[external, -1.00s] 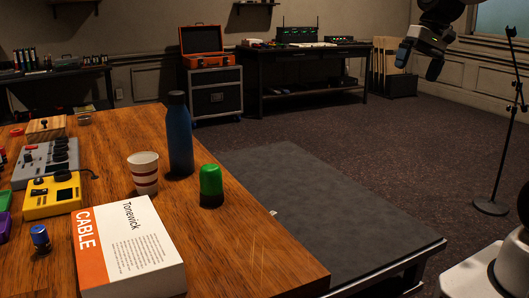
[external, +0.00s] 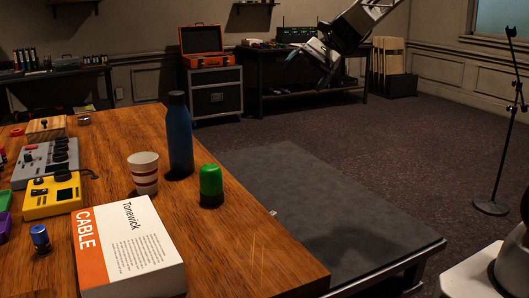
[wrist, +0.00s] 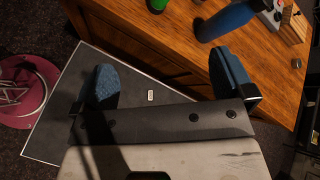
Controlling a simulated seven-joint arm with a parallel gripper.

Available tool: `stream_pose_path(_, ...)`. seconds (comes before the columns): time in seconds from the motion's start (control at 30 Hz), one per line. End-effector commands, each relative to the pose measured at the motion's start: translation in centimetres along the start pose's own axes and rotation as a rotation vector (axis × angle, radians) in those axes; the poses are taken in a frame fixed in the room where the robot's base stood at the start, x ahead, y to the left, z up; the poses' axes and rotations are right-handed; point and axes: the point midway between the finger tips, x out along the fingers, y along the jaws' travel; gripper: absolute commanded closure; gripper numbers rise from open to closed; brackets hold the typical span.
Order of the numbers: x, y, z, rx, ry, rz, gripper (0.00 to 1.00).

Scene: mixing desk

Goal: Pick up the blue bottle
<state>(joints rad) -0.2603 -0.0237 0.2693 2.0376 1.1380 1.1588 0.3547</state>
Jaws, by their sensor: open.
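The blue bottle (external: 179,138) with a dark cap stands upright on the wooden desk near its right edge, between a striped cup and a green-capped object. In the wrist view the bottle (wrist: 226,21) shows at the top right, cut by the frame edge. My gripper (external: 320,66) is in the air to the right of the desk, well apart from the bottle. In the wrist view my gripper (wrist: 165,85) has its two blue finger pads spread wide with nothing between them.
A striped paper cup (external: 143,173) stands left of the bottle and a green object (external: 211,186) stands in front of it to the right. A thick book (external: 125,245) and a yellow box (external: 53,196) lie on the desk. A microphone stand (external: 495,150) is at the right.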

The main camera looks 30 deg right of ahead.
Motion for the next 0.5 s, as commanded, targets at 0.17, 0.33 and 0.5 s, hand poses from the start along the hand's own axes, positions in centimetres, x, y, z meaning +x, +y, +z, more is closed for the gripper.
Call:
stream_pose_path(0.17, 3.9, -3.5, -2.0, 0.108, -0.092, -0.062, 0.0)
stream_pose_path(0.33, 7.6, -6.5, -3.9, 0.213, -0.178, -0.122, 0.0)
stream_pose_path(0.5, 11.4, -9.3, -5.9, 0.319, -0.26, -0.181, 0.0)
